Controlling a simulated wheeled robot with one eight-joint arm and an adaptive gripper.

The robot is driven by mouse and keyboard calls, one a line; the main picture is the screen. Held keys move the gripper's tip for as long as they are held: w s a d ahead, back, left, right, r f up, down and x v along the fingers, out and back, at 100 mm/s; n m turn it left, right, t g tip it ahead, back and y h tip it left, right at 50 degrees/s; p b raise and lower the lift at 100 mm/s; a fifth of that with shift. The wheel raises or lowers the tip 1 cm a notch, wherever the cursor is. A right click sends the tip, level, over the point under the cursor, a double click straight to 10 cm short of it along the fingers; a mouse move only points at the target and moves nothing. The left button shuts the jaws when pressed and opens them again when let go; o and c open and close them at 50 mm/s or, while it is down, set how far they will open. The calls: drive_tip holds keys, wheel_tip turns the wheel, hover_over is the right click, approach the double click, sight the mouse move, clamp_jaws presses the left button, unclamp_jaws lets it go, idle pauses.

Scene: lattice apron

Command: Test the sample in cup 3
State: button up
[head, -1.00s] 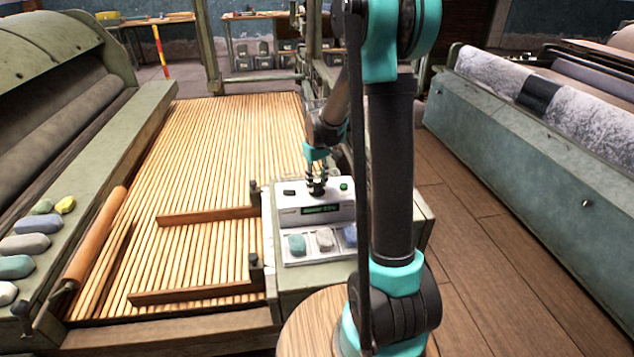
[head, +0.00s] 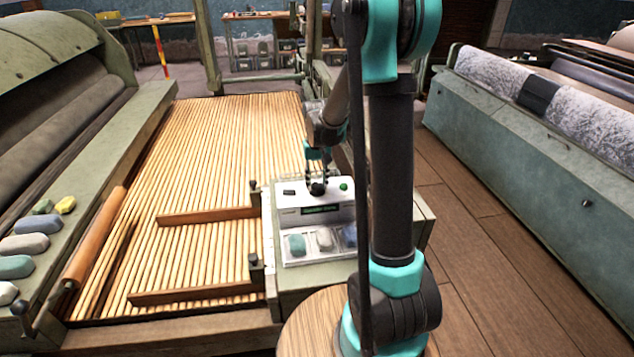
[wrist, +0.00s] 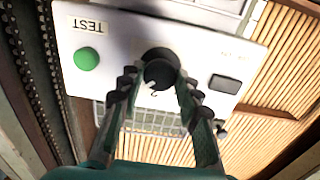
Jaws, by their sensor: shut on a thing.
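A white tester (head: 285,212) stands on a green-grey cabinet. My gripper (head: 317,184) is shut on its black selector knob (wrist: 160,58), with one finger on each side in the wrist view.
A black switch (wrist: 225,84) is on the knob's other side. A slatted wooden bed (head: 210,160) with two brown rails lies left of the cabinet. Several coloured lumps rest on the left machine's ledge (head: 75,213). Open floor (head: 470,240) lies to the right.

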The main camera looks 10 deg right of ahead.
sight(317, 184)
drive_tip(key=o, duration=1.2)
drive_tip(key=shift+c, duration=0.2)
drive_tip(key=shift+r, duration=0.1)
wheel_tip(317, 184, up, 12)
drive_tip(key=s+d+f+t, duration=0.2)
drive_tip(key=s+f, duration=0.3)
drive_tip(key=s, duration=0.7)
drive_tip(key=s+d+f+t, duration=0.2)
drive_tip(key=s+f, duration=0.4)
drive_tip(key=s, duration=0.6)
drive_tip(key=shift+d+f, duration=0.15)
drive_tip(key=shift+f, duration=0.15)
drive_tip(key=shift+c, duration=0.5)
